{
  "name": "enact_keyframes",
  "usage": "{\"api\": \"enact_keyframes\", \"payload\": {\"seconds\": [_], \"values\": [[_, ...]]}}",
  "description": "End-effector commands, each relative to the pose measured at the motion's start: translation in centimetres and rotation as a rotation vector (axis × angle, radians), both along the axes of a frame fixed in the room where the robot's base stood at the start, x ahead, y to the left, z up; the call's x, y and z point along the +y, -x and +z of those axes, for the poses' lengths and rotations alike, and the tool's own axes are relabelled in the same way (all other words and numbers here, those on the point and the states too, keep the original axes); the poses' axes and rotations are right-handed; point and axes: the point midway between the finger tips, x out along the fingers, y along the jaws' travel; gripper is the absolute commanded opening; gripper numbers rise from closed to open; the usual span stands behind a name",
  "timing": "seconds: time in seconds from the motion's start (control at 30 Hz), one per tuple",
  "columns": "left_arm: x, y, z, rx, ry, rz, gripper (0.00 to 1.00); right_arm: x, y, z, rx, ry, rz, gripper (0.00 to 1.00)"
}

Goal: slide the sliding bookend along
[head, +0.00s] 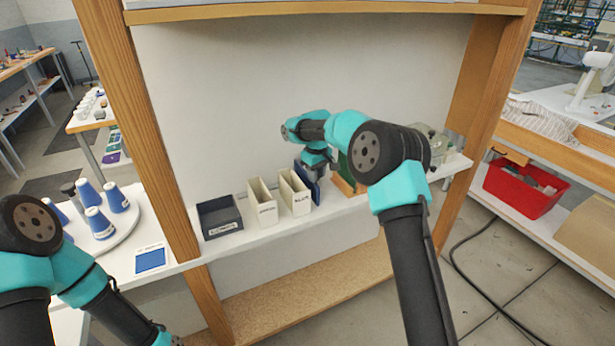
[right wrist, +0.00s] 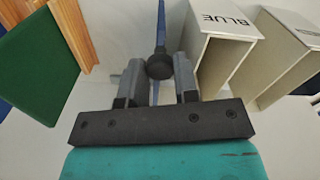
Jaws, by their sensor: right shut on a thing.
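The sliding bookend is a blue upright plate (head: 312,182) on the shelf, between a cream file box and a green and wooden piece. In the right wrist view the blue plate (right wrist: 160,25) shows nearly edge-on, with a dark round knob (right wrist: 160,67) at its near side. My right gripper (right wrist: 156,80) is shut on this knob, one finger on each side. In the head view my right gripper (head: 316,163) is over the top of the plate and partly hides it. Of my left arm, only links show at the lower left; its gripper is out of frame.
Two cream file boxes (head: 294,192) and a dark open box (head: 219,216) stand left of the bookend. A green panel (right wrist: 38,62) with wood beside it stands on the other side. Wooden posts (head: 135,115) flank the shelf. Blue cones (head: 99,222) stand at the left.

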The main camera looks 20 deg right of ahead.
Motion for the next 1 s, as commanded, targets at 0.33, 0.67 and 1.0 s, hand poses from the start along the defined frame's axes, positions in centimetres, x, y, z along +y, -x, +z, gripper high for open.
{"api": "enact_keyframes", "payload": {"seconds": [0.33,0.67,1.0], "values": [[0.0,0.0,0.0,0.0,0.0,0.0,0.43,-6.7,-1.2,0.0,-0.002,0.0,-0.002,0.0],[0.0,0.0,0.0,0.0,0.0,0.0,0.43,-7.0,-1.3,0.1,-0.005,0.003,-0.003,0.34],[0.0,0.0,0.0,0.0,0.0,0.0,0.43,-6.8,-1.3,0.0,-0.003,0.001,-0.002,0.54]]}}
